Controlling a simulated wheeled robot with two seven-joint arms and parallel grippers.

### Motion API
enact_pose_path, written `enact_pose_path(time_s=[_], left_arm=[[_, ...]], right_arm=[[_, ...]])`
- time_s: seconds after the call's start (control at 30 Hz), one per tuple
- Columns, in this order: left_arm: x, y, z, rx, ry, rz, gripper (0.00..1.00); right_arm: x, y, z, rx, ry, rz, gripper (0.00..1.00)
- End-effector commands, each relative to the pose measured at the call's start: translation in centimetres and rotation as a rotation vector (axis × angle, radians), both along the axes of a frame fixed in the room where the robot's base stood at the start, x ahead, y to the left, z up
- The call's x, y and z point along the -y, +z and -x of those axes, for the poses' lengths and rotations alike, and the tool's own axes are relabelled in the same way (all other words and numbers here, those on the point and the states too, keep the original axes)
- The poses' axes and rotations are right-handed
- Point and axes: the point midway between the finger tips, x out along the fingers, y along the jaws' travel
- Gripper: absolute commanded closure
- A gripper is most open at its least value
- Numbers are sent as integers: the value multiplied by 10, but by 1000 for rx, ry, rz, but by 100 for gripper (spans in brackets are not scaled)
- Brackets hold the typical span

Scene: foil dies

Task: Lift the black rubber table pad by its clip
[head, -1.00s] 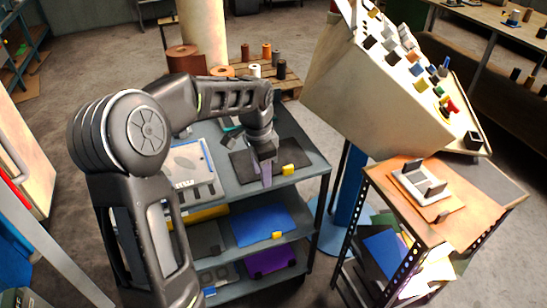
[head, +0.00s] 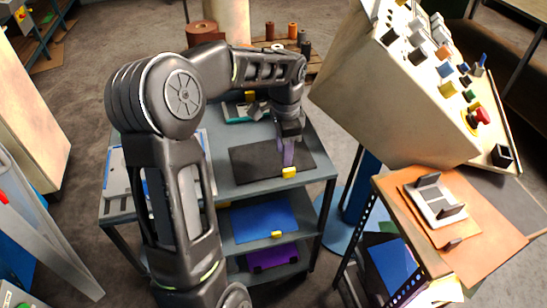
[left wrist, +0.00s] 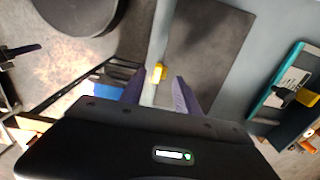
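The black rubber table pad (head: 252,164) lies flat on the cart's grey top shelf. Its yellow clip (head: 289,172) sits on the pad's front edge, towards the right. My left gripper (head: 285,164) points down just behind the clip in the head view. In the left wrist view the pad (left wrist: 205,45) lies beyond the fingers, with the clip (left wrist: 158,72) at its edge. There my left gripper (left wrist: 160,77) is open, its purple fingers apart, and the clip appears in the gap between them. My right gripper is not in view.
A blue pad (head: 262,220) and a purple pad (head: 272,258) lie on lower shelves. A teal-edged item (head: 236,113) lies behind the black pad. A beige control console (head: 405,95) and a wooden-topped stand (head: 490,225) rise at the right.

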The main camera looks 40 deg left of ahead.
Motion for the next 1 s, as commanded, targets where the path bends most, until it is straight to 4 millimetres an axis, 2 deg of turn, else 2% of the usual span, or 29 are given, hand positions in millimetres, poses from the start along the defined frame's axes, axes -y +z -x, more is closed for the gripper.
enact_pose_path(time_s=[0.17, 0.57, 0.83, 1.0], left_arm=[[0, -17, 0, -1, -1, 0, 62], [1, -24, 0, -2, 0, 1, 62], [4, -61, -2, -3, 1, 2, 62], [4, -71, -3, 0, 0, 0, 62]], right_arm=[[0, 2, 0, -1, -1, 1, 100], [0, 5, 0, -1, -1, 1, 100], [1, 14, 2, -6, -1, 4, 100], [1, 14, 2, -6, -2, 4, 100]])
